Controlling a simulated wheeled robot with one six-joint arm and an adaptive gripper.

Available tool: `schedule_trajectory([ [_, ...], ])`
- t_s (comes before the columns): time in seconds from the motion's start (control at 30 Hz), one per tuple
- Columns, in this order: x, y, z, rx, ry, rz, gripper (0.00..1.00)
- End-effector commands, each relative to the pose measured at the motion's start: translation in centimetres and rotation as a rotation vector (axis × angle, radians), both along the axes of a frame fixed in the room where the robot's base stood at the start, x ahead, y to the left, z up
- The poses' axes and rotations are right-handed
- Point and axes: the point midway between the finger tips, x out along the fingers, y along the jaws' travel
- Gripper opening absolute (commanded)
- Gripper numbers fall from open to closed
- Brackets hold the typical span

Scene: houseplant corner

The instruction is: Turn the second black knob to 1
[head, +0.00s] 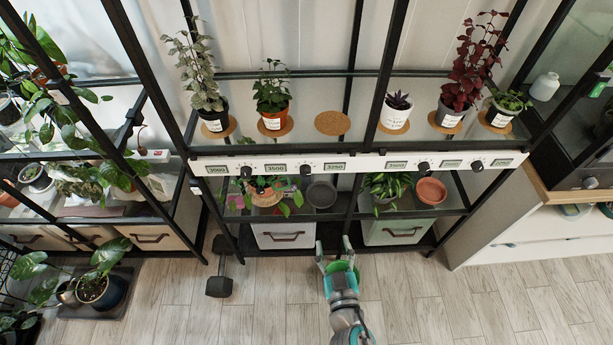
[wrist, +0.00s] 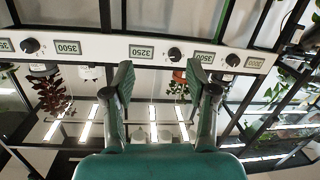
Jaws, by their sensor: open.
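A white rail on the rack front carries several black knobs between small number plates. The second black knob from the left (head: 306,169) sits between plates reading 3500 and 3250. The wrist view is turned upside down; there the same knob (wrist: 175,54) appears beyond the fingertips, between the fingers' lines. Its scale marks are too small to read. My gripper (head: 333,250) is open and empty, in front of the rack and apart from the rail. Its two green-padded fingers also show in the wrist view (wrist: 159,75). The first knob (head: 246,172) is to the left.
Potted plants stand on cork mats on the shelf above the rail; one cork mat (head: 332,123) is bare. A terracotta bowl (head: 431,191) and other pots stand on the lower shelf. The floor right of my arm is clear.

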Motion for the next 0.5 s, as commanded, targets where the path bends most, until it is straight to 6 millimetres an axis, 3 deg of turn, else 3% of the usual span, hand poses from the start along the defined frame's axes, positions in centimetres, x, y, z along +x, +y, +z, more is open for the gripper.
schedule_trajectory([
  [0.03,1.7,1.4,0.9,0.003,-0.026,-0.002,0.57],
  [0.2,5.2,4.6,3.2,0.017,-0.09,-0.022,0.57],
  [0.5,7.5,6.3,4.7,0.031,-0.126,-0.037,0.57],
])
